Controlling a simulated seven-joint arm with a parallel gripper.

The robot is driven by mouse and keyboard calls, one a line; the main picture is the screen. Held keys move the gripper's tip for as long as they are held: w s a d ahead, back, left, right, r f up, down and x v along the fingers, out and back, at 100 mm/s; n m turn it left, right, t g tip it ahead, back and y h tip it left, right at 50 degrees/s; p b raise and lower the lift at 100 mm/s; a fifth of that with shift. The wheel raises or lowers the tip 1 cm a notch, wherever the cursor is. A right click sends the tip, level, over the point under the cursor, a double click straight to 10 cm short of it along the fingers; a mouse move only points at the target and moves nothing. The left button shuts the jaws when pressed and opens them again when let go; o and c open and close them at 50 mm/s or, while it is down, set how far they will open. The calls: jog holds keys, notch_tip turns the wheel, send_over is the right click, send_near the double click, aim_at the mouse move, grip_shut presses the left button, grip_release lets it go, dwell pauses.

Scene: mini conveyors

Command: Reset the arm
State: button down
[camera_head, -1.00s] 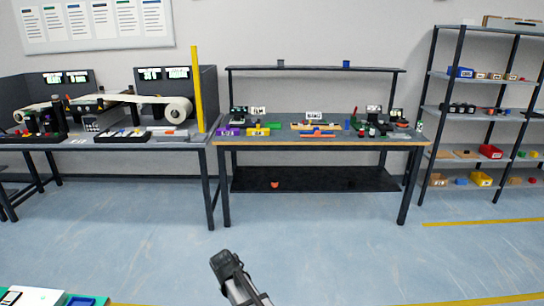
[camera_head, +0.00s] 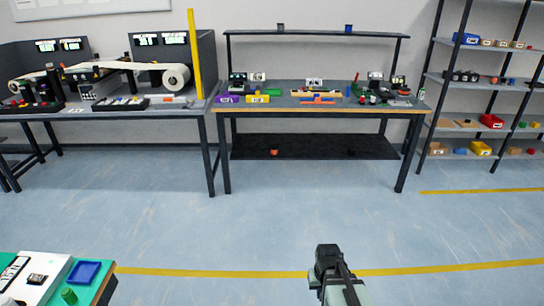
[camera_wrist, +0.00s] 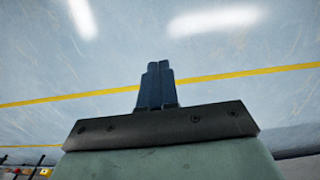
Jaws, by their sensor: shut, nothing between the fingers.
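My gripper (camera_head: 327,254) shows at the bottom of the head view, right of the middle, over the open blue floor. In the wrist view my gripper (camera_wrist: 157,68) has its two fingers together, with nothing between them. It is apart from every table and touches nothing that I can see.
A green-topped table (camera_head: 108,268) with a blue tray (camera_head: 90,272) is at the bottom left. A workbench (camera_head: 322,111) stands at the back, with a conveyor table (camera_head: 150,114) to its left and a shelf rack (camera_head: 478,80) to its right. The floor (camera_head: 270,225) between is clear.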

jog(key=s+f+g, duration=0.3)
jog(key=s+f, duration=0.7)
jog(key=s, duration=0.5)
jog(key=s+f+g, duration=0.4)
jog(key=s+f, duration=0.6)
jog(key=s, duration=0.5)
jog(key=shift+d+f, duration=0.2)
jog(key=shift+f, duration=0.15)
dwell(1.8)
